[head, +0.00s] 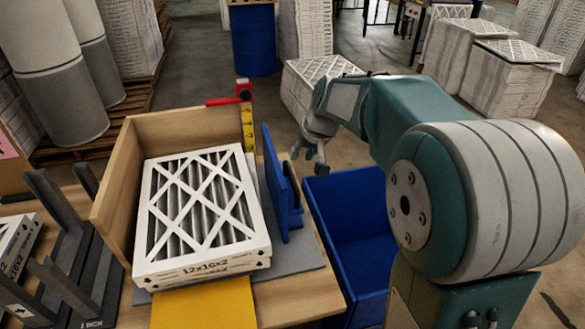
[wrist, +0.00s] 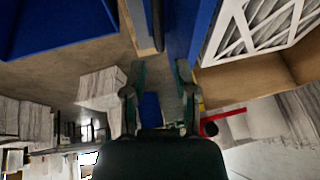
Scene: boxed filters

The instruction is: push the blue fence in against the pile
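The blue fence (head: 274,185) stands upright on a grey base plate to the right of the pile of filters (head: 200,205). A narrow strip of grey plate shows between the fence and the pile. The pile is white-framed, with the label 12x16x2 on its front. My gripper (head: 309,160) is right of the fence, outside it and apart from it, with its fingers spread and nothing between them. In the wrist view my gripper (wrist: 160,68) shows two separated fingers, with the blue fence (wrist: 188,25) beyond the right finger and the white filter beyond that.
A wooden corner wall (head: 115,195) stands behind and left of the pile. A blue bin (head: 350,225) lies right of the table. A yellow sheet (head: 205,305) and grey rack (head: 75,240) are at the front left.

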